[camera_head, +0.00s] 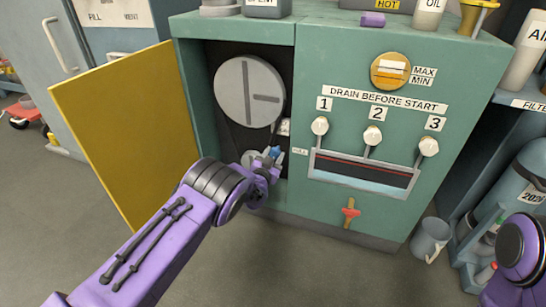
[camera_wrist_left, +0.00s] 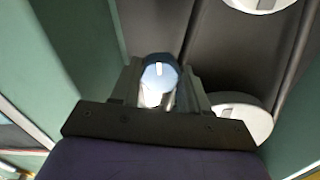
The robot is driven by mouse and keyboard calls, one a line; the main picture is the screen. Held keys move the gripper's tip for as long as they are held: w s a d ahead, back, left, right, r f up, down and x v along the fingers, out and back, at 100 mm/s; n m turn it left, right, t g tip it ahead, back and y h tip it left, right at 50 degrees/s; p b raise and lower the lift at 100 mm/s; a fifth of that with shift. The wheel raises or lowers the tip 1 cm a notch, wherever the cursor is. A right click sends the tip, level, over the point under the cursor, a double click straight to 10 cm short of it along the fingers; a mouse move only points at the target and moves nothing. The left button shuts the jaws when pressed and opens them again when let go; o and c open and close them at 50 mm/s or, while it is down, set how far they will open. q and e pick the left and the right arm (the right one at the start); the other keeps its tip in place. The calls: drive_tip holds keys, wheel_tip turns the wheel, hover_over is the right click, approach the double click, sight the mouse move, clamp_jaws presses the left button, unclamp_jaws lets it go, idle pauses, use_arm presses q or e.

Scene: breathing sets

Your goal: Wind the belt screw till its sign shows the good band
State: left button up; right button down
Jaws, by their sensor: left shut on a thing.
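The belt screw (camera_head: 274,151) shows as a small blue knob low in the open belt compartment of the green machine. My left gripper (camera_head: 270,156) reaches into the compartment and is shut on it. In the left wrist view the round blue screw head (camera_wrist_left: 160,76) sits between the two fingers (camera_wrist_left: 162,92), with a pale mark on its face. A small white sign (camera_head: 284,127) is just above the screw at the compartment's right side; its reading is too small to tell. My right gripper is out of view; only part of my right arm shows at the right edge.
A large grey pulley (camera_head: 249,92) with dark slots is above the screw, and a smaller pulley (camera_wrist_left: 243,117) is beside it. The yellow door (camera_head: 120,130) stands open at the left. Right of the compartment are three white knobs (camera_head: 372,135) and a red-handled drain valve (camera_head: 350,212).

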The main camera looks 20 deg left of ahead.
use_arm(q)
drive_tip(key=shift+m, duration=0.7)
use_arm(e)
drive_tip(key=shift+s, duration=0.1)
use_arm(q)
drive_tip(key=o, duration=1.1)
drive_tip(key=shift+c, duration=0.2)
drive_tip(key=shift+s, duration=0.25)
drive_tip(key=s+p, duration=0.4)
drive_tip(key=s, duration=0.6)
drive_tip(key=shift+a+p, duration=0.2)
drive_tip(key=shift+p, duration=0.2)
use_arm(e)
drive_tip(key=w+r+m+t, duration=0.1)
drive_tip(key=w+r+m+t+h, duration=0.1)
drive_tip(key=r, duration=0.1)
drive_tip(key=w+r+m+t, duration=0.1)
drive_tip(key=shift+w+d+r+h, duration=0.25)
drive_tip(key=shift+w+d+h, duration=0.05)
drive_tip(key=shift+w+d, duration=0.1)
